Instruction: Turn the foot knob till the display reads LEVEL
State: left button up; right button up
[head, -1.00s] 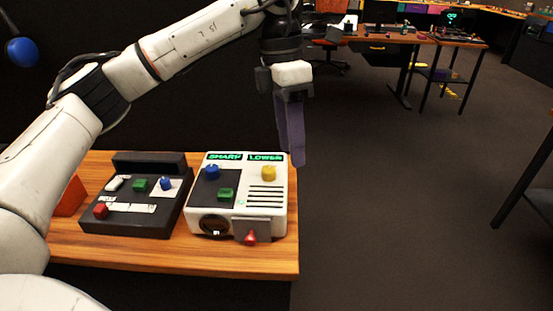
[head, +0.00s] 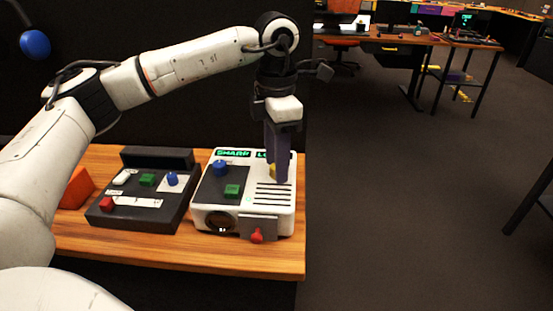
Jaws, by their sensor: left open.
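A white device (head: 283,222) stands on the wooden table. Its left display (head: 233,153) reads SHARP in green. Its right display (head: 261,155) shows only "LO"; my gripper hides the rest. A yellow knob (head: 273,171) sits below the right display, mostly hidden behind my fingers. The device also has a blue knob (head: 220,168), a green button (head: 232,191) and a red knob (head: 257,236) at the front. I cannot tell from labels which is the foot knob. My left gripper (head: 280,177) is open, pointing down at the yellow knob; contact is unclear. My right gripper is out of view.
A black panel (head: 131,220) with several coloured controls stands left of the device. An orange block (head: 76,188) lies farther left. The wooden table (head: 150,255) ends just right of the device. Open floor (head: 400,200) lies beyond.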

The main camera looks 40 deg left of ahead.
pick_arm(q)
grip_shut()
jog(key=n+p, duration=0.1)
jog(key=n, duration=0.2)
jog(key=shift+r, duration=0.1)
jog(key=shift+n+p, duration=0.3)
jog(key=shift+n, duration=1.1)
grip_release()
